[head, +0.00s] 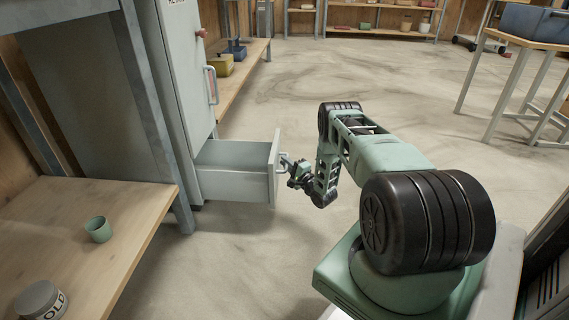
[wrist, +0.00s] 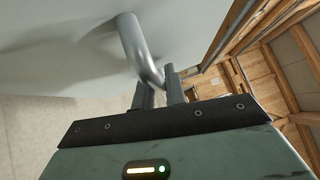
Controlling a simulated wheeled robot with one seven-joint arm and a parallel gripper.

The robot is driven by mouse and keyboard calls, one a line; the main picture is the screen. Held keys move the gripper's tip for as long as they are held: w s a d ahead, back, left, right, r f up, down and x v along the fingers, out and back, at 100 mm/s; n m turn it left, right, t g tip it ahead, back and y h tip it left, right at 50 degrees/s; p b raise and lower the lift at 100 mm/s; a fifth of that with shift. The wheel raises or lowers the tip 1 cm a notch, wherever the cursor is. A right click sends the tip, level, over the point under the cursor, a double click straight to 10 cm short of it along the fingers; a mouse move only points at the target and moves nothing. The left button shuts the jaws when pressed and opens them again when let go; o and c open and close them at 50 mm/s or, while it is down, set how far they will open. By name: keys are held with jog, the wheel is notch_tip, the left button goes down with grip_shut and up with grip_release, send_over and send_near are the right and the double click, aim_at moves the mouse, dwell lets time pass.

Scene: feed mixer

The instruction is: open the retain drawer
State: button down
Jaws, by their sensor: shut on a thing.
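The retain drawer (head: 232,182) stands pulled out from the bottom of a tall grey cabinet (head: 186,75) in the head view. Its front panel faces my arm, and its inside looks empty from here. My gripper (head: 287,166) is at the drawer's front, shut on the handle. In the wrist view the drawer handle (wrist: 142,48), a bent metal bar, runs from the pale drawer front down between the two fingers of my gripper (wrist: 160,92). The fingers partly hide the handle's lower end.
A wooden bench (head: 95,215) at the left holds a green cup (head: 98,229) and a labelled jar (head: 41,300). A cabinet door handle (head: 211,86) sits above the drawer. The floor (head: 330,75) ahead is open; a table (head: 530,38) stands at the right.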

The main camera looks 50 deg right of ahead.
jog(key=c, duration=1.5)
grip_release()
jog(key=shift+o, duration=0.2)
jog(key=s+a+f+p, duration=0.2)
jog(key=s+p, duration=0.5)
jog(key=s, duration=1)
jog(key=shift+a+f, duration=0.15)
